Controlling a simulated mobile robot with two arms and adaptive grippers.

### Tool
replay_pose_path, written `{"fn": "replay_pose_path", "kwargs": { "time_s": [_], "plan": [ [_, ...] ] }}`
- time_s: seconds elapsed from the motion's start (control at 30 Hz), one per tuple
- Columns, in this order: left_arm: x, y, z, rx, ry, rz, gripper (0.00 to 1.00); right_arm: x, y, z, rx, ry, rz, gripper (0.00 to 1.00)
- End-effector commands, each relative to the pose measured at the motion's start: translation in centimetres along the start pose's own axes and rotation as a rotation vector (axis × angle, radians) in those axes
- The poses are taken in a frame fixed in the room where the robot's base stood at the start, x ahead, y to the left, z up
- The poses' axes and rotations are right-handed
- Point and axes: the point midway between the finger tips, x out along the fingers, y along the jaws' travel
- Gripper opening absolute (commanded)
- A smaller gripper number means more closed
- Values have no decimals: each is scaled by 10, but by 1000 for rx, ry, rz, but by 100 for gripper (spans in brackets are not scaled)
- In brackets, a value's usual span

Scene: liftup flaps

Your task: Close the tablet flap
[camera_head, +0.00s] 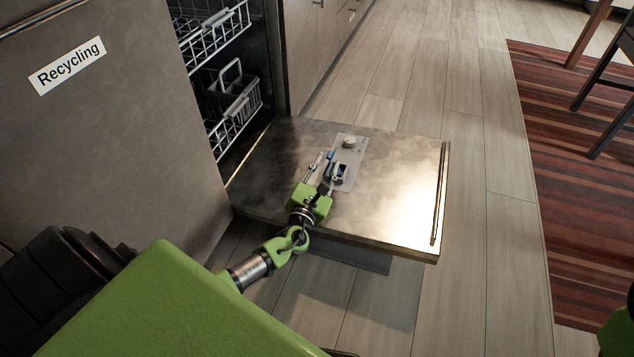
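The dishwasher door (400,190) is folded down flat, its metal inner face up. A grey dispenser panel (353,148) is set in it, with a round knob at its far end and a small dark, blue-edged tablet compartment (342,170) that looks uncovered. The flap itself is too small to tell clearly. My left gripper (322,166) is over the panel's left side, beside the compartment, its fingers apart. I cannot tell whether a finger touches the flap. My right gripper is out of view; only a bit of green arm shows at the lower right edge.
Dishwasher racks (226,100) stand inside the opening behind the door. A grey cabinet front with a "Recycling" label (67,66) is at left. Wood floor (490,240) lies free to the right, then a striped rug (570,170) with chair legs.

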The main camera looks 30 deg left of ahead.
Motion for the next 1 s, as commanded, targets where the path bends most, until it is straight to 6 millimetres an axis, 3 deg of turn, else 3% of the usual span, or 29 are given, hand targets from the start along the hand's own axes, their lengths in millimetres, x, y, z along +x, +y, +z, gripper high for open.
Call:
{"fn": "replay_pose_path", "kwargs": {
  "time_s": [0.2,0.43,0.63,1.0],
  "plan": [
    [-46,1,-2,1,3,0,26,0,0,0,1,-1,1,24],
    [-80,2,-2,2,2,3,26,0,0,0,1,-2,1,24],
    [-92,2,-1,3,1,3,26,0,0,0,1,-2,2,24],
    [-92,-2,3,-34,8,-9,26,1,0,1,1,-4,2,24]
  ]
}}
